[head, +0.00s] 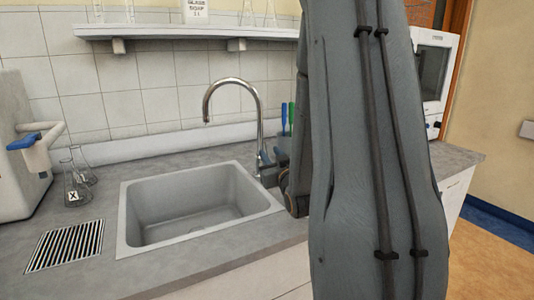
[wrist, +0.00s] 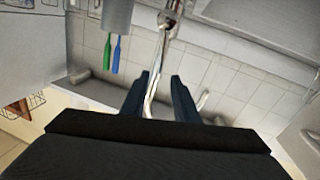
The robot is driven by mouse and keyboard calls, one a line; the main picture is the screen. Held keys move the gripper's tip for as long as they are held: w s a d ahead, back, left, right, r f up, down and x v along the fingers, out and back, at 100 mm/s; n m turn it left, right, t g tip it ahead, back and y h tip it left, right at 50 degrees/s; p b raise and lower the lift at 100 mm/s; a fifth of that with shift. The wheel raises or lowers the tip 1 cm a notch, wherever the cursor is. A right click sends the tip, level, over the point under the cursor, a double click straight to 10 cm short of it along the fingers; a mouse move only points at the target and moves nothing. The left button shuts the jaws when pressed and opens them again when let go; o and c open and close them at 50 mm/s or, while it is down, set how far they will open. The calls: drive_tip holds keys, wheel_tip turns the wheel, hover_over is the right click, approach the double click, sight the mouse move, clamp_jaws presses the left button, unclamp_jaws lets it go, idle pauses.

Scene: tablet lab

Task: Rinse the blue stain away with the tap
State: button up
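The chrome tap (head: 258,120) arches over the grey sink (head: 134,247) in the head view. No water shows under its spout. I see no blue stain in the visible part of the basin. My gripper (head: 269,170) is at the foot of the tap on its right side, partly hidden by my arm. In the wrist view, my gripper (wrist: 162,90) has its two dark fingers apart, with the tap (wrist: 153,92) showing between them. A gap shows beside the tap, and I cannot tell whether either finger touches it.
A shelf (head: 185,30) with glassware hangs above. The counter in front of the sink is clear.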

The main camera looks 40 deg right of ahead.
drive_tip(key=shift+s+a, duration=0.2)
drive_tip(key=shift+s, duration=0.4)
drive_tip(key=shift+c, duration=0.3)
drive_tip(key=c, duration=0.4)
drive_tip(key=shift+n, duration=0.5)
clamp_jaws()
drive_tip(key=s+a+n+y+p, duration=0.1)
drive_tip(key=s+a+n+y, duration=0.15)
drive_tip(key=n, duration=0.75)
drive_tip(key=s+a+n+y+p, duration=0.1)
drive_tip(key=n+y, duration=0.3)
drive_tip(key=n, duration=0.7)
drive_tip(key=w+f+p, duration=0.1)
drive_tip(key=w+p, duration=0.2)
drive_tip(key=w, duration=0.7)
drive_tip(key=shift+h, duration=0.25)
drive_tip(key=shift+s+d+r+p, duration=0.1)
drive_tip(key=shift+s+d+p, duration=0.15)
drive_tip(key=shift+d, duration=0.45)
drive_tip(key=shift+s+d+r+p, duration=0.1)
drive_tip(key=shift+s+d+p, duration=0.1)
drive_tip(key=shift+d, duration=0.45)
drive_tip(key=shift+s+d+r+p, duration=0.1)
drive_tip(key=shift+s+d+p, duration=0.15)
drive_tip(key=shift+d, duration=0.45)
